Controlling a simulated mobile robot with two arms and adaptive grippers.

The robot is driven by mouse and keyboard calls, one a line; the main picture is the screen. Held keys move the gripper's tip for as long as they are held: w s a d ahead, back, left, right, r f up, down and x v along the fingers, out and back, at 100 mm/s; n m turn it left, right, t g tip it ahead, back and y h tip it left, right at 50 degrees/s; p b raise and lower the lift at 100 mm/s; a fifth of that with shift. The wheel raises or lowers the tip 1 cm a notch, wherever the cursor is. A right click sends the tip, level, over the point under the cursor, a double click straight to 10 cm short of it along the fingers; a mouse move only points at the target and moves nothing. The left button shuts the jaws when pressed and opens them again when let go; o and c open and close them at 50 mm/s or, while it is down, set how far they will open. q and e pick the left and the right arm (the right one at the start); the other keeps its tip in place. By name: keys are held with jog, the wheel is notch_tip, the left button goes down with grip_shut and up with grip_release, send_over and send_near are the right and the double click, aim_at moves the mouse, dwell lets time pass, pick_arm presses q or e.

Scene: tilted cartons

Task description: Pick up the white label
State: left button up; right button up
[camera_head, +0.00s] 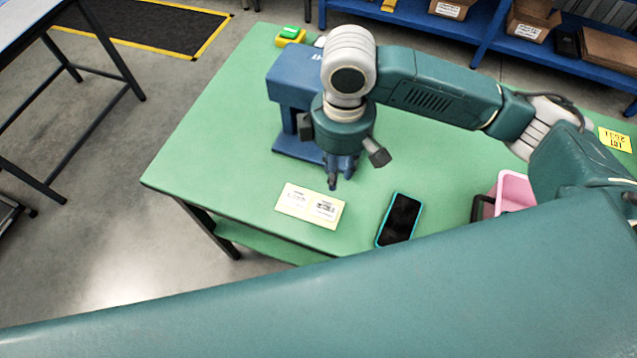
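A pale yellow sheet (288,208) lies flat near the front edge of the green table (230,150). It carries two white labels with dark print, a left one (298,196) and a right one (325,208). My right gripper (335,182) points down just behind the sheet, close to its upper right edge, and seems apart from the labels. Its fingers are small and dark, and their gap is not clear. I see nothing held in it. My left gripper is not in view.
A blue device (290,85) stands behind my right gripper. A dark phone with a teal edge (399,219) lies right of the sheet, and a pink bin (514,190) stands farther right. A yellow-green object (290,36) sits at the back. The table's left part is clear.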

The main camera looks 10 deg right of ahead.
aim_at(331, 202)
jog(key=f, duration=0.5)
jog(key=shift+s+a+f+p, duration=0.1)
jog(key=shift+s+f+p, duration=0.05)
jog(key=shift+s+p, duration=0.2)
jog(key=shift+a+f, duration=0.1)
jog(key=shift+f, duration=0.25)
jog(key=f, duration=0.1)
jog(key=f+p, duration=0.1)
jog(key=f, duration=0.2)
jog(key=shift+s+a+f+p, duration=0.1)
jog(key=shift+a+p, duration=0.15)
jog(key=shift+p, duration=0.05)
jog(key=shift+f, duration=0.15)
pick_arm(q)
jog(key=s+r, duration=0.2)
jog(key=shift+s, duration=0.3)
pick_arm(e)
grip_shut()
